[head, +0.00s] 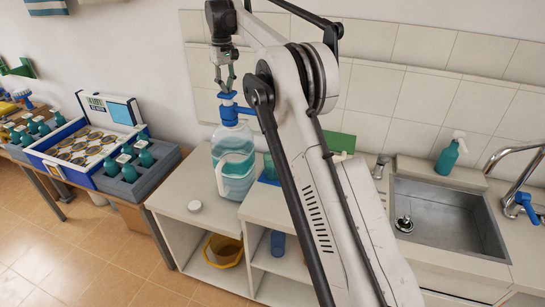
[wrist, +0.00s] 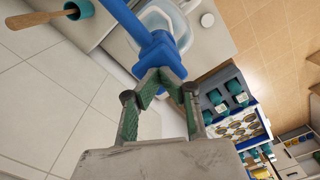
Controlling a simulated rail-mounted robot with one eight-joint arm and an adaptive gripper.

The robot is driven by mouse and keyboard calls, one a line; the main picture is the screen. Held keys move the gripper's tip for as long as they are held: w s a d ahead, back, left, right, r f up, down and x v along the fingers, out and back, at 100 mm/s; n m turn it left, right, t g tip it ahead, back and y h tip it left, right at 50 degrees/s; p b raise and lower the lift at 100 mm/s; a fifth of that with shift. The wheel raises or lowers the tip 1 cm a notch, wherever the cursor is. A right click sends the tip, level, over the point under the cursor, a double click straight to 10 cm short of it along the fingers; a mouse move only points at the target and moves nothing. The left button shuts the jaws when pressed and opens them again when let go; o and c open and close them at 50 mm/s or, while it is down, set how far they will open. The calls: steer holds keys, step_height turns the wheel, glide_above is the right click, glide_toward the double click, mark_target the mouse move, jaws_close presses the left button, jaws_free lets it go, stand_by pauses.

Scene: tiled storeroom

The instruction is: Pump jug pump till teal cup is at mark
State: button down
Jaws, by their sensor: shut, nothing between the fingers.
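The clear jug (head: 236,178) stands on the left counter with pale teal liquid inside; its white handle faces the front. A blue pump (head: 230,108) sits on its neck. My gripper (head: 227,90) is shut and empty, pointing down at the pump top. In the wrist view the fingertips (wrist: 160,77) meet right at the blue pump (wrist: 160,48); whether they touch is unclear. A teal cup (head: 269,164) on a blue base stands right of the jug, partly hidden by my arm. Its mark and liquid level cannot be made out.
A white round lid (head: 195,206) lies at the counter's front left. Shelves below hold a yellow bowl (head: 223,250) and a blue cup (head: 278,243). A sink (head: 440,213) and soap bottle (head: 447,158) are right. A table with trays (head: 85,152) stands left.

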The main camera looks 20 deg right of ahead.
steer(key=shift+f, duration=0.1)
steer(key=shift+f+b, duration=0.75)
steer(key=shift+f, duration=0.45)
steer(key=shift+r, duration=0.25)
steer(key=shift+r+p, duration=1.05)
steer(key=shift+r, duration=0.1)
steer(key=shift+f, duration=0.15)
